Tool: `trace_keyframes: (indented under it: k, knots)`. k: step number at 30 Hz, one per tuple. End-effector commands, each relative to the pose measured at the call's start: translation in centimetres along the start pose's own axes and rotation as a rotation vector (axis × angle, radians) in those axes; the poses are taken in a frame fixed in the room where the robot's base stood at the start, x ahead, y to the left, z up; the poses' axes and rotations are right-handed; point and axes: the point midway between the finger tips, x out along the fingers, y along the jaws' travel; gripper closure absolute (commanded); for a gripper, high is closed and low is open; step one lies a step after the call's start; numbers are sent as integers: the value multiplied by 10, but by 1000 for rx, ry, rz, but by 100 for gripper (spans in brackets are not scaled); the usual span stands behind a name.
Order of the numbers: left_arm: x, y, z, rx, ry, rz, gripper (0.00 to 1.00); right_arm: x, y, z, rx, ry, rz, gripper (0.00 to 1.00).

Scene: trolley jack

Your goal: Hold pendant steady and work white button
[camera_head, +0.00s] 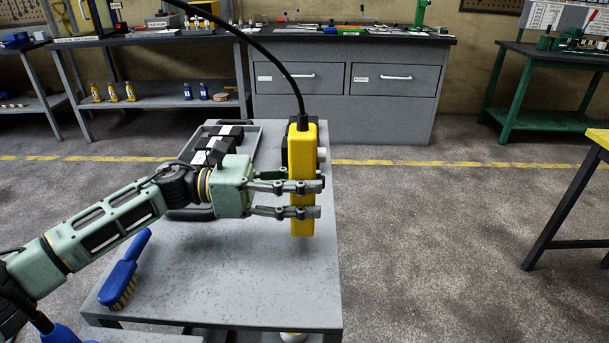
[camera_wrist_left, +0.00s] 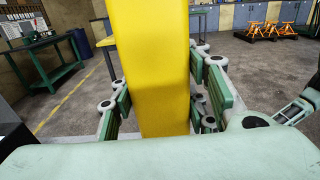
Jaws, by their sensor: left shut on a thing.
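The yellow pendant (camera_head: 302,160) hangs upright on a black cable above the grey trolley top. My left gripper (camera_head: 312,199) is shut around its lower half, with fingers across the near side. A pale round button (camera_head: 322,154) sticks out from the pendant's right side, just above the fingers. Dark parts show along its left edge. In the left wrist view the yellow body (camera_wrist_left: 160,75) stands between the green finger pads; the button is hidden there. My right gripper cannot be made out in the head view.
The grey trolley top (camera_head: 240,270) carries a blue brush (camera_head: 124,272) and a grey tray (camera_head: 247,140) with dark blocks. A grey drawer bench (camera_head: 345,90) stands behind. Open floor lies to the right, before a yellow-topped table (camera_head: 597,138).

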Motion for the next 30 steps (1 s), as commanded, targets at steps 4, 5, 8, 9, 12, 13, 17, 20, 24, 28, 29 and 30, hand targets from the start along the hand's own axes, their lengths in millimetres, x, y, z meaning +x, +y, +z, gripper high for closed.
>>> trace_keyframes:
  k: [4,5,8,9,12,13,17,20,24,28,29,30]
  knots:
    - [0,0,-11,0,-4,0,96,0,0,0,0,0,0,60]
    - [0,0,-13,0,-4,0,96,0,0,0,0,0,0,60]
    - [1,0,-20,-1,-4,-1,96,0,0,0,0,0,0,60]
    - [1,0,-24,-1,-3,-1,96,0,0,0,0,0,0,60]
    - [0,0,-29,1,-3,-1,96,0,0,0,0,0,0,60]
    - [0,0,-30,1,-3,-1,96,0,0,0,0,0,0,60]
    - [0,0,-35,1,-3,-1,96,0,0,0,0,0,0,60]
    - [0,0,-36,1,-3,-1,96,0,0,0,0,0,0,60]
    - [0,0,-37,2,-3,-1,96,0,0,0,0,0,0,60]
    - [0,0,-37,2,-3,-1,96,0,0,0,0,0,0,60]
    - [0,0,-37,2,-3,-1,96,0,0,0,0,0,0,60]
    - [0,0,-37,2,-3,-1,96,0,0,0,0,0,0,60]
